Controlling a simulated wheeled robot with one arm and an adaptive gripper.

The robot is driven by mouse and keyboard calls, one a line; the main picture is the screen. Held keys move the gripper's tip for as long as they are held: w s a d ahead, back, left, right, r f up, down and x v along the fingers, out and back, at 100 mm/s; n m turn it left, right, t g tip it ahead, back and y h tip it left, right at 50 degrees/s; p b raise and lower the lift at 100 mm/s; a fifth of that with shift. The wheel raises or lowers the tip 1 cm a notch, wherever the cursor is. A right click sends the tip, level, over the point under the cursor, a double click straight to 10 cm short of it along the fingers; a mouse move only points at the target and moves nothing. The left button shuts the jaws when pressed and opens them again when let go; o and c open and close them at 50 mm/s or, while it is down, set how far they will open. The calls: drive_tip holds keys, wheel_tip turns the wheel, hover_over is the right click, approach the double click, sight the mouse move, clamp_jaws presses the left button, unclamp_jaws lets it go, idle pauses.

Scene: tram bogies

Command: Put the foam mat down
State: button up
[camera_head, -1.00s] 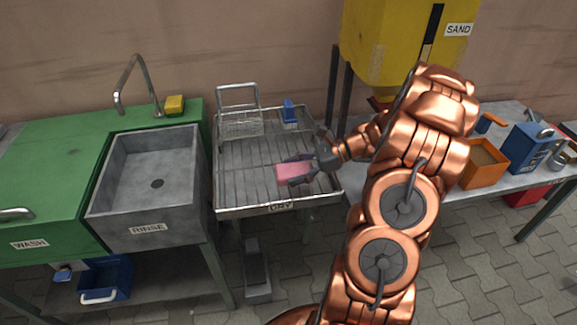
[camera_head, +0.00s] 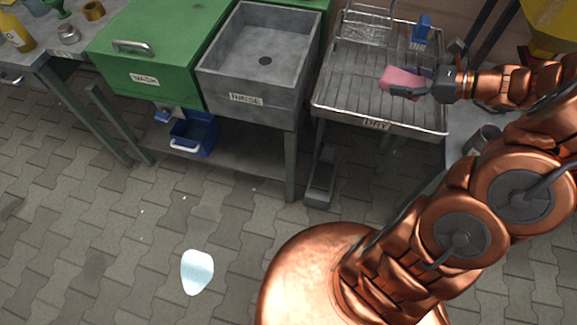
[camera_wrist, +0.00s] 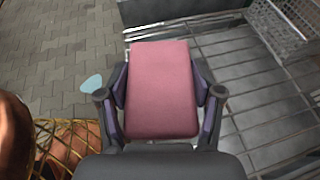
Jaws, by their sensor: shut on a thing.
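The foam mat (camera_wrist: 161,90) is a pink rectangular block. It sits between the purple-padded fingers of my gripper (camera_wrist: 163,100) in the wrist view, which are shut on its two sides. In the head view the pink mat (camera_head: 400,78) shows at the tip of my gripper (camera_head: 418,84), over the DRY rack (camera_head: 340,110). I cannot tell whether the mat touches the rack's bars or hangs above them. The rack's bars also show in the wrist view (camera_wrist: 262,112), beside and beyond the mat.
A wire basket (camera_head: 368,22) and a blue item (camera_head: 422,30) stand at the rack's back. The RINSE basin (camera_head: 262,50) is left of the rack, then the green WASH unit (camera_head: 160,50). A pale puddle-like patch (camera_head: 197,272) lies on the paved floor.

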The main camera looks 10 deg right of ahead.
drive_tip(key=w+a+r+m+t+h, duration=0.2)
drive_tip(key=w+a+r+m+h, duration=0.1)
drive_tip(key=w, duration=0.6)
drive_tip(key=w+a+r+m+t+h, duration=0.2)
drive_tip(key=w+a+r+m+h, duration=0.2)
drive_tip(key=w+r, duration=0.3)
drive_tip(key=shift+w+a+t, duration=0.4)
drive_tip(key=shift+w+a, duration=0.45)
drive_tip(key=shift+w, duration=0.3)
